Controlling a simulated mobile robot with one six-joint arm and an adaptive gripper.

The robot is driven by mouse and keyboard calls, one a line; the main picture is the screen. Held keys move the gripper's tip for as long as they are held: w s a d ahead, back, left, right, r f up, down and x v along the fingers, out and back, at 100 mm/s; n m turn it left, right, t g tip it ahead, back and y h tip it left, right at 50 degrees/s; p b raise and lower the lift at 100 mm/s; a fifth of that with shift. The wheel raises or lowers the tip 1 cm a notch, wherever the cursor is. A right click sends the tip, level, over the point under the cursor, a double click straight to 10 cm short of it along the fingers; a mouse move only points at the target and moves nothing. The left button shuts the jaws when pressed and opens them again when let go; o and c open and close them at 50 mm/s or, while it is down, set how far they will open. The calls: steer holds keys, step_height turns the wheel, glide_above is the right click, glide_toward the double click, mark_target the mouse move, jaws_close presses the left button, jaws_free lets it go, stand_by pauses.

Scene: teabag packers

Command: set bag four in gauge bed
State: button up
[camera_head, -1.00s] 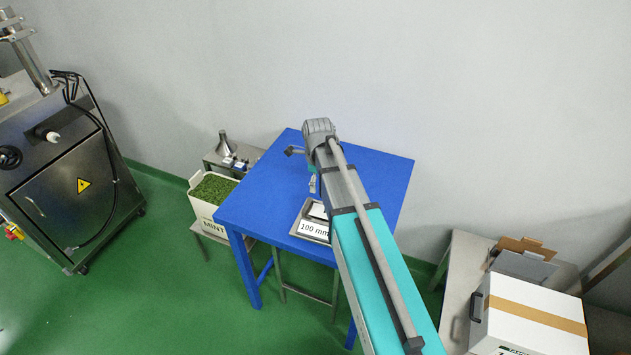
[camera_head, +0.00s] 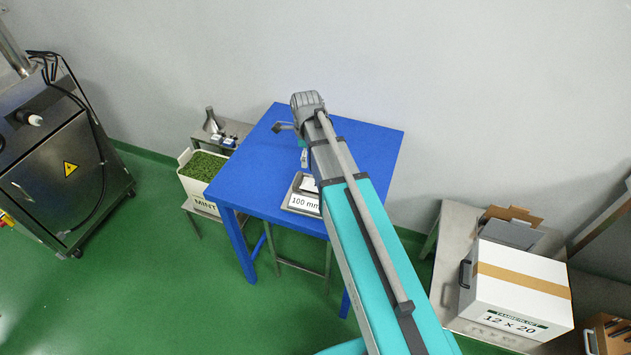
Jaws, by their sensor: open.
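The gauge bed (camera_head: 300,201) is a grey metal tray with a "100 mm" label. It sits near the front edge of the blue table (camera_head: 252,186), partly covered by my arm. A white patch (camera_head: 309,184) shows in the tray behind the label; I cannot tell whether it is a bag. My gripper (camera_head: 304,159) shows only as a small pale part beside my arm, over the table behind the gauge bed. It is open. Most of it is hidden by the arm, and no bag can be made out at it.
A "MINT" box of green leaves (camera_head: 203,166) and a stand with a metal funnel (camera_head: 210,120) are left of the table. A steel machine (camera_head: 70,150) stands far left. A white carton (camera_head: 518,287) sits on a bench at right. The table's right side is clear.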

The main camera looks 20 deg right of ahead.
steer(key=s+n, duration=1.5)
steer(key=n, duration=0.8)
steer(key=shift+s+a, duration=0.2)
steer(key=shift+a, duration=0.05)
